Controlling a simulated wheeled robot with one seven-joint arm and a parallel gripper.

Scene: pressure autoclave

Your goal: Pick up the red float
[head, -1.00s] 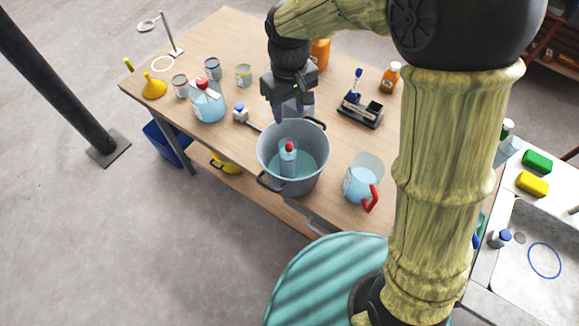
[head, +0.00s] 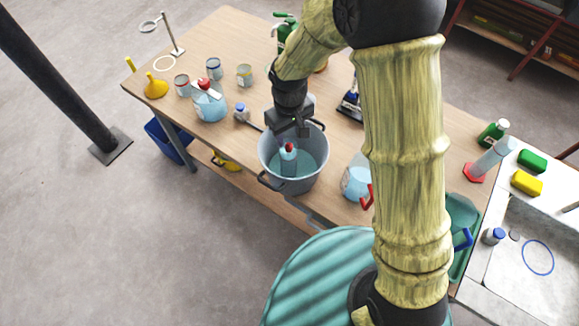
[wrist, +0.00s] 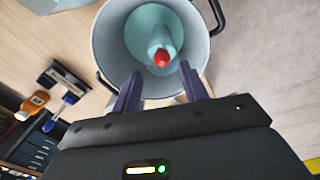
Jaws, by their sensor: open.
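The red float (head: 289,147) is a small red piece at the top of a clear bluish tube (head: 288,162). The tube stands in a grey metal pot (head: 268,178) that holds light blue liquid. In the wrist view the red float (wrist: 161,58) shows near the pot's middle, with the pot's rim (wrist: 97,50) around it. My gripper (wrist: 159,75) is open, its two dark fingers apart on either side below the float in that picture. In the head view my gripper (head: 287,134) is over the far side of the pot. No contact with the float shows.
A jug with a red handle (head: 357,182) stands right of the pot. A bottle of blue liquid with a red top (head: 209,103) and several cans stand to the left. The pot's wall surrounds the tube. The pot's handle (head: 269,181) sticks out toward the front.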

